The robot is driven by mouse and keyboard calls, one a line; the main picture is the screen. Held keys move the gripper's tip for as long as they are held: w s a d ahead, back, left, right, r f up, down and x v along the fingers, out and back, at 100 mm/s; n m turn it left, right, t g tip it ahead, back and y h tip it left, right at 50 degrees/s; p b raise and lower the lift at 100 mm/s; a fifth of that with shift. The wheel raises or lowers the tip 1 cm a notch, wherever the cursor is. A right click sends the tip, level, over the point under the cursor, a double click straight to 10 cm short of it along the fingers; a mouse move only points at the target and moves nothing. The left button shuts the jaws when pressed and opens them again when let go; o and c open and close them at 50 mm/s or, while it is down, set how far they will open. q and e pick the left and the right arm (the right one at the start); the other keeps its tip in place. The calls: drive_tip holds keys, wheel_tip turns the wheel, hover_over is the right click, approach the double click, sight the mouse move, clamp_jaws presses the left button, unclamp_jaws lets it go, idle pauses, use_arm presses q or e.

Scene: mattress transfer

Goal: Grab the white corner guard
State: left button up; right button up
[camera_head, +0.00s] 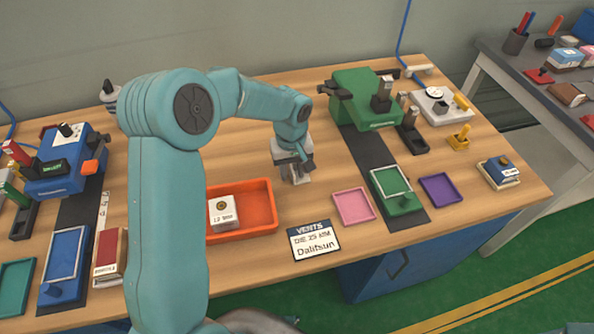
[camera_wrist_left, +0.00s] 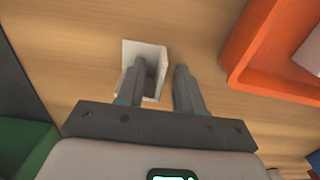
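The white corner guard (camera_wrist_left: 153,52) stands on the wooden table in the left wrist view. It is a small angled piece with upright walls. My left gripper (camera_wrist_left: 160,72) is open around part of it: one finger overlaps the guard's inner side, the other is just outside its right wall. I cannot tell whether either finger touches it. In the head view my left gripper (camera_head: 296,172) is low over the table, right of the orange tray, and mostly hides the guard. My right gripper is not in view.
The orange tray (camera_head: 268,226) with a white labelled box (camera_head: 222,213) is close by. A sign card (camera_head: 315,241), a pink tray (camera_head: 353,206) and a green machine (camera_head: 362,98) are around. The table (camera_head: 335,160) is bare just right of the gripper.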

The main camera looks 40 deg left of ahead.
use_arm(q)
clamp_jaws()
drive_tip(key=shift+r, duration=0.15)
